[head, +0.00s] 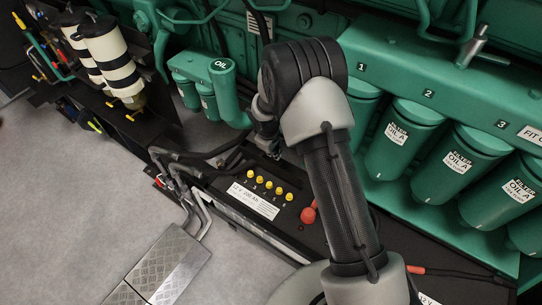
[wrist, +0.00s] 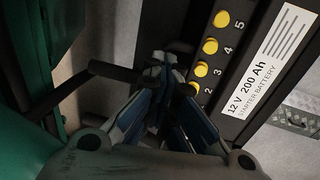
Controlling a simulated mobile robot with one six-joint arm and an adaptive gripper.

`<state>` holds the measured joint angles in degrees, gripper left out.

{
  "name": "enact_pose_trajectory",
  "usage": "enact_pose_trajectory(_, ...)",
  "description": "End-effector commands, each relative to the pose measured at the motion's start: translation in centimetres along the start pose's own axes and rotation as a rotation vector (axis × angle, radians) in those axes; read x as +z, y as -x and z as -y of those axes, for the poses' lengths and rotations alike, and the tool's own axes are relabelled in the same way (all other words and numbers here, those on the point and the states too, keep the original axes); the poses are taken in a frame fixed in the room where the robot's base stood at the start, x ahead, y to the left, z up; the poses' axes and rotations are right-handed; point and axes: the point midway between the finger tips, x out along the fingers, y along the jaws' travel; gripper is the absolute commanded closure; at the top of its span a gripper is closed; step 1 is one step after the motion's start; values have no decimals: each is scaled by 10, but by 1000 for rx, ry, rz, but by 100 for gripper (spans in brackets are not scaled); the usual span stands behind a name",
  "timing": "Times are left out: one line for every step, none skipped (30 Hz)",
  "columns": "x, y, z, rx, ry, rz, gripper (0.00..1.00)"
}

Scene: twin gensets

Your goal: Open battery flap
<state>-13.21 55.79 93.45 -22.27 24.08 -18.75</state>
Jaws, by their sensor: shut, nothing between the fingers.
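The black starter battery (head: 222,185) lies low beside the green engine. It has a row of yellow caps (head: 268,185) and a white label (head: 252,201) reading 12 V 200 Ah. In the wrist view the caps (wrist: 209,46) and label (wrist: 271,64) are right of my gripper (wrist: 165,62). My gripper is shut and empty, close beside the battery's end near the low-numbered caps; I cannot tell whether it touches. In the head view my arm partly hides the gripper (head: 266,140) and part of the battery. I cannot make out a separate flap.
A black cable (wrist: 115,71) runs near the fingertips. A red terminal cover (head: 308,214) is beside my arm. Green oil filters (head: 402,140) stand at the right. Bent pipes (head: 185,185) and a metal tread plate (head: 168,262) are at the front. Grey floor (head: 80,210) is clear at left.

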Motion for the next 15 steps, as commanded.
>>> enact_pose_trajectory(8, -14, 12, -22, 0, 19, 100)
enact_pose_trajectory(8, -14, 11, -22, 0, 19, 100)
enact_pose_trajectory(8, -14, 10, -22, -1, 19, 100)
enact_pose_trajectory(8, -14, 9, -22, -1, 19, 100)
enact_pose_trajectory(7, -14, 9, -22, -1, 19, 100)
enact_pose_trajectory(7, -14, 8, -22, -1, 19, 100)
enact_pose_trajectory(7, -14, 8, -22, -1, 18, 100)
enact_pose_trajectory(7, -15, 8, -22, 0, 18, 100)
enact_pose_trajectory(7, -15, 7, -22, 0, 18, 100)
enact_pose_trajectory(6, -15, 7, -22, 0, 18, 100)
enact_pose_trajectory(6, -15, 7, -22, 0, 18, 100)
enact_pose_trajectory(6, -15, 7, -22, 1, 18, 100)
enact_pose_trajectory(6, -15, 7, -22, 1, 18, 100)
enact_pose_trajectory(6, -15, 7, -22, 1, 17, 100)
enact_pose_trajectory(6, -15, 7, -22, 1, 17, 100)
